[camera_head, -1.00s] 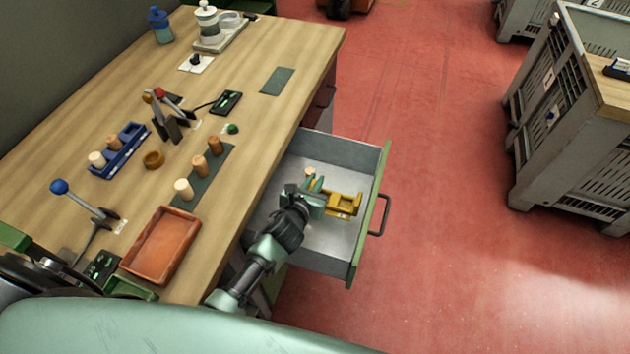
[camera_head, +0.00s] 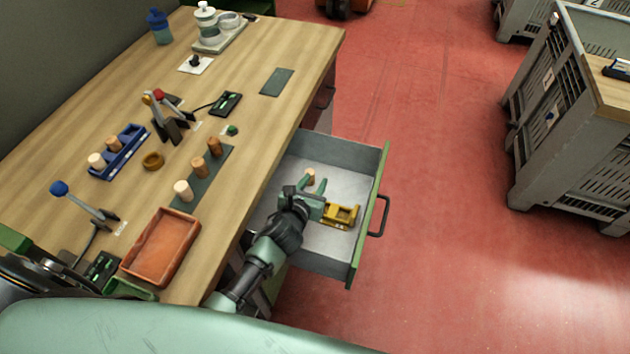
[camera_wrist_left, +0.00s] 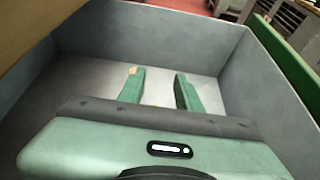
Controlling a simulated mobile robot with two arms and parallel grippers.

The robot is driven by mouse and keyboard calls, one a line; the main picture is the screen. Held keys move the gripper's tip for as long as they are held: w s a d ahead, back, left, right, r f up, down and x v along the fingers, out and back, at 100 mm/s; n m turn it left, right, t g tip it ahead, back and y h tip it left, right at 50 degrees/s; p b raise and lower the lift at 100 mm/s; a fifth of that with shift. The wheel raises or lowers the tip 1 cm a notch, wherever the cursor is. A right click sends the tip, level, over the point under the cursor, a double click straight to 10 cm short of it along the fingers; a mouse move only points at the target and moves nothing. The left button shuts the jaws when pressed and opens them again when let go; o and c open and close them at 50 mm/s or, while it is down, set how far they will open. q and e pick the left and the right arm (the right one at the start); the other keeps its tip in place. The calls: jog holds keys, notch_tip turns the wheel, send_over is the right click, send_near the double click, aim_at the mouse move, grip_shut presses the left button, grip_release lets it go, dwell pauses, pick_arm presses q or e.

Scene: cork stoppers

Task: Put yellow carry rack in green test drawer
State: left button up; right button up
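The yellow carry rack (camera_head: 342,215) is inside the open green-fronted drawer (camera_head: 357,240), near the drawer's front, and appears to rest on its floor. My left gripper (camera_head: 316,185) is in the drawer beside the rack, with its two green fingers apart. In the left wrist view, the left gripper (camera_wrist_left: 160,88) is open with only bare drawer floor between its fingers. The rack does not show in that view. A cork stopper (camera_head: 310,174) is by the fingertips; part of it shows behind one finger in the wrist view (camera_wrist_left: 132,70).
The wooden bench (camera_head: 250,115) borders the drawer on the left. It bears an orange tray (camera_head: 161,246), a blue rack (camera_head: 118,152) with corks, and a dark strip (camera_head: 222,160) with corks. Grey crates (camera_head: 570,130) stand at right. The red floor between is clear.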

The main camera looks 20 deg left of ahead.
pick_arm(q)
jog(key=v, duration=0.7)
jog(key=shift+r, duration=0.15)
